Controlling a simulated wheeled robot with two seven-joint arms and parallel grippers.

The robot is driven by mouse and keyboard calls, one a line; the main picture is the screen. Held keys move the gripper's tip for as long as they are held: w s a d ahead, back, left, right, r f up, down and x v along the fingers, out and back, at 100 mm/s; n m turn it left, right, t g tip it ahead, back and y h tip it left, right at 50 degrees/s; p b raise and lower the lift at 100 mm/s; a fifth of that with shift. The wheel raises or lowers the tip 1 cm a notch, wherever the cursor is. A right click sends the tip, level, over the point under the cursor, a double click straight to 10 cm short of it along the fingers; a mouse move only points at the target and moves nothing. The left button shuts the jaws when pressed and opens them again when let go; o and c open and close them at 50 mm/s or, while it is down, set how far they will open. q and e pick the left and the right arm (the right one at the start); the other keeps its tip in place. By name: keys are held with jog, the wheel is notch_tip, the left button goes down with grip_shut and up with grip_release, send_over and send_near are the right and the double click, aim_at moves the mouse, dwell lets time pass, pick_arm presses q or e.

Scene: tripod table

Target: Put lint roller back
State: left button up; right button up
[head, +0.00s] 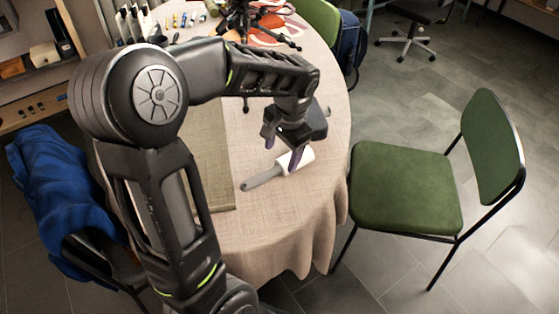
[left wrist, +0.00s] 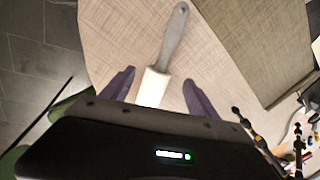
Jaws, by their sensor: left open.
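The lint roller (head: 261,179) lies on the round tripod table (head: 300,212) near its right edge. It has a grey handle and a white roll. My left gripper (head: 281,152) is open just above the white roll, pointing down, and hides part of it. In the left wrist view the lint roller (left wrist: 174,40) runs between the two purple fingers of the left gripper (left wrist: 158,77), its handle pointing away. The fingers stand apart on both sides of the roll. I cannot tell the exact height. My right gripper is not in view.
An olive mat (head: 212,165) lies on the table left of the lint roller. A small black tripod (head: 240,20) and several small items stand at the back. A green chair (head: 405,190) stands right of the table. A blue cloth (head: 60,185) hangs over a chair at left.

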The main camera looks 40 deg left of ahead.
pick_arm(q)
jog(key=r, duration=0.3)
jog(key=d+r, duration=0.1)
jog(key=r, duration=0.1)
jog(key=shift+r, duration=0.35)
